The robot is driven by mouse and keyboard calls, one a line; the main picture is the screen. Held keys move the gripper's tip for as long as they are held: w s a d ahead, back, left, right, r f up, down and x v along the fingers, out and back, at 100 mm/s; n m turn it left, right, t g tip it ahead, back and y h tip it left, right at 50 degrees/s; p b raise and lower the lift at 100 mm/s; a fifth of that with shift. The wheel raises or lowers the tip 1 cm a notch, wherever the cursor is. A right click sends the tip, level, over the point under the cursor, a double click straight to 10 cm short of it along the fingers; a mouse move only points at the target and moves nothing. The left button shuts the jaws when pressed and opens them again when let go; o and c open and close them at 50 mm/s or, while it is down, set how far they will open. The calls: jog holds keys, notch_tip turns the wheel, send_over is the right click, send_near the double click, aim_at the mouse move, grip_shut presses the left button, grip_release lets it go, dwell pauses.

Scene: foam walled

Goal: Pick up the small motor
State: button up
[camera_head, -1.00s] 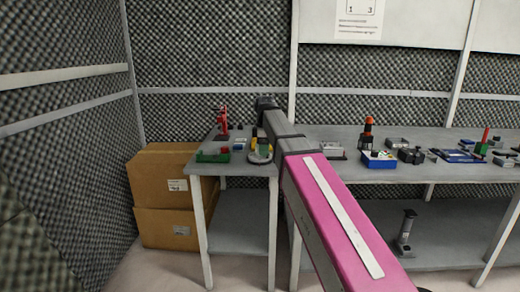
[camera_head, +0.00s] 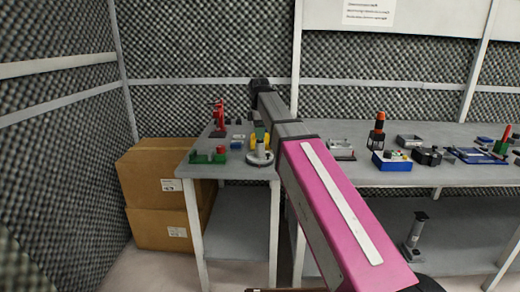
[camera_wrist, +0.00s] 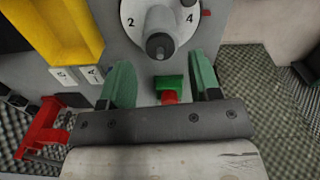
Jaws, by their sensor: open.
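My gripper (camera_wrist: 162,66) is open in the wrist view, its two green fingers apart with nothing held between them. Beyond the fingertips is a pale round dial (camera_wrist: 135,14) marked 2 and 4, with a dark-ended grey shaft (camera_wrist: 159,45). A green block (camera_wrist: 169,84) with a red part shows between the fingers, lower in the picture. I cannot tell which thing is the small motor.
The small grey table (camera_head: 243,172) holds a red stand (camera_head: 219,118), a green block (camera_head: 199,158) and the round dial (camera_head: 260,158). A blue bin (camera_head: 391,163) stands on the right bench. Cardboard boxes (camera_head: 152,200) stand left. A yellow bin (camera_wrist: 62,30) is near my gripper.

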aim_at(260, 148)
jog(key=shift+d+f, duration=0.1)
jog(key=shift+f, duration=3.85)
jog(key=c, duration=1)
